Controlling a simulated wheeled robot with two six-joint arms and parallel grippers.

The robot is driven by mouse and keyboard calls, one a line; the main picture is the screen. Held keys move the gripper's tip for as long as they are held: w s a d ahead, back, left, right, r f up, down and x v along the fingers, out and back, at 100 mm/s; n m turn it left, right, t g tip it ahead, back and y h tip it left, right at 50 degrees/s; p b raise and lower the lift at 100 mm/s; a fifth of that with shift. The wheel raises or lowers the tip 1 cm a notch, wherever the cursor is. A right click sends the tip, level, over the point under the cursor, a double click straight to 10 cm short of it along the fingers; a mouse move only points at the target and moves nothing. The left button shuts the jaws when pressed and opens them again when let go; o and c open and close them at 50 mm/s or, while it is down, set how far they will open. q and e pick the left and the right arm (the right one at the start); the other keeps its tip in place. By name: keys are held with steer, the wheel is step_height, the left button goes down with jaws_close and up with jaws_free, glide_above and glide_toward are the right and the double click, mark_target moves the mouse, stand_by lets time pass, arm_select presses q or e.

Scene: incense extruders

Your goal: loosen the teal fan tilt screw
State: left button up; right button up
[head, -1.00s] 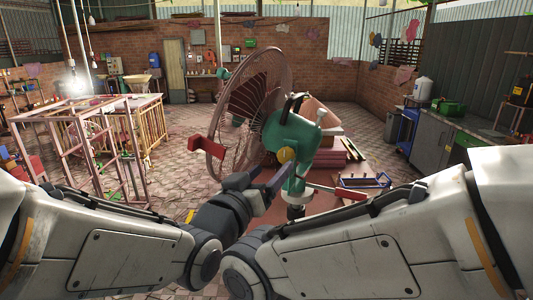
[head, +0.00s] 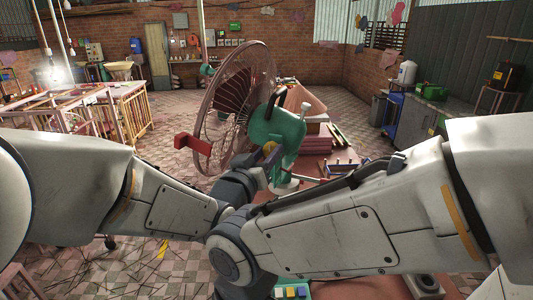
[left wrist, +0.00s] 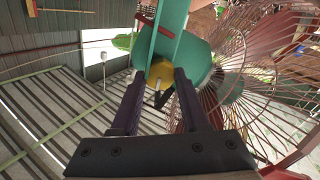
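The teal fan (head: 277,130) stands on the reddish table, with its wire guard (head: 236,105) facing left. Its yellow tilt screw knob (head: 270,149) is on the near side of the teal body. My left gripper (head: 266,164) is right at the knob. In the left wrist view the knob (left wrist: 160,72) shows between the two dark fingertips of the left gripper (left wrist: 160,80), which are apart, with gaps visible beside it.
A red bracket-like piece (head: 193,145) juts out left of the fan. A blue-framed tray (head: 343,167) and stacked reddish blocks (head: 315,145) lie behind and right. Small coloured blocks (head: 290,292) show at the bottom edge. A wooden frame (head: 132,108) stands at far left.

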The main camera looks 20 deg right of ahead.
arm_select(q)
steer(key=shift+f+n+b, duration=0.15)
steer(key=shift+n+b, duration=0.25)
steer(key=shift+b, duration=0.3)
jaws_close()
steer(key=n+b, duration=0.3)
steer(key=b, duration=0.2)
steer(key=n+b, duration=0.4)
steer(key=shift+a+f+b, duration=0.1)
steer(key=shift+f+b, duration=0.1)
steer(key=shift+b, duration=0.2)
steer(key=shift+r+n+b, duration=0.1)
steer(key=shift+n+b, duration=5.8)
steer(key=shift+b, duration=0.4)
steer(key=o, duration=1.2)
jaws_free()
steer(key=shift+c, duration=0.2)
